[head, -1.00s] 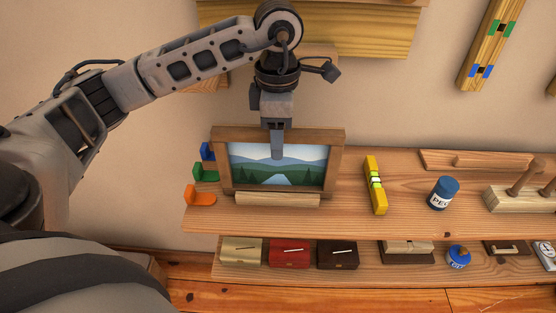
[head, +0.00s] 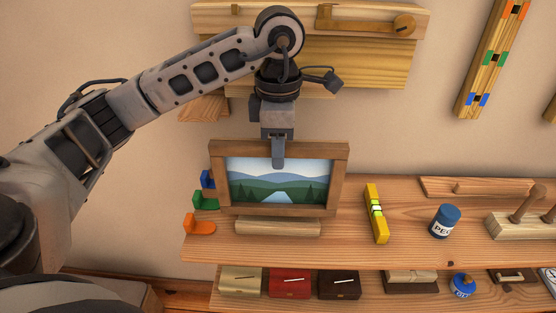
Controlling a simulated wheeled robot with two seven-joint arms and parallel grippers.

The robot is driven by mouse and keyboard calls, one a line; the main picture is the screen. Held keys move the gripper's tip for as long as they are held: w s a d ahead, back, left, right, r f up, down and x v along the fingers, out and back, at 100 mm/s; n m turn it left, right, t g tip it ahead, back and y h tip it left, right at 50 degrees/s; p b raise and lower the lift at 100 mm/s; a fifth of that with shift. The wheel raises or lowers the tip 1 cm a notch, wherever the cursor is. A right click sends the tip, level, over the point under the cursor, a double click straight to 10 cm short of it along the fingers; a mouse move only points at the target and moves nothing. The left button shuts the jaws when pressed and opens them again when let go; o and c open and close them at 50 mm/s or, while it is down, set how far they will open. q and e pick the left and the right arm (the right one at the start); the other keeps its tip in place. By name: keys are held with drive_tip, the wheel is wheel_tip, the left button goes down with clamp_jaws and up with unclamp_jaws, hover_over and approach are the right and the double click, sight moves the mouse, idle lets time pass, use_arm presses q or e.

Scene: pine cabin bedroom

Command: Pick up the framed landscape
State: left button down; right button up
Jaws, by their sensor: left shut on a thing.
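The framed landscape (head: 230,205) is a brown wooden frame around a picture of blue-green hills, trees and a pale river. It is upright above the upper shelf, right over a light wooden block (head: 278,228) that looks like its stand. Its bottom edge is just above or at the block; I cannot tell exactly how wide the gap is. My left gripper (head: 278,158) comes down from above and is shut on the middle of the frame's top rail. One finger shows in front of the picture; the other is hidden behind. My right gripper is not in view.
Several small boxes stand on the lower shelf. A wooden rack (head: 365,62) hangs on the wall above.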

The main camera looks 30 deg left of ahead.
use_arm(q)
drive_tip(key=s+d+r, duration=0.6)
drive_tip(key=d+r, duration=0.3)
drive_tip(key=d, duration=0.3)
drive_tip(key=shift+d+r+p, duration=0.25)
drive_tip(key=shift+p, duration=0.05)
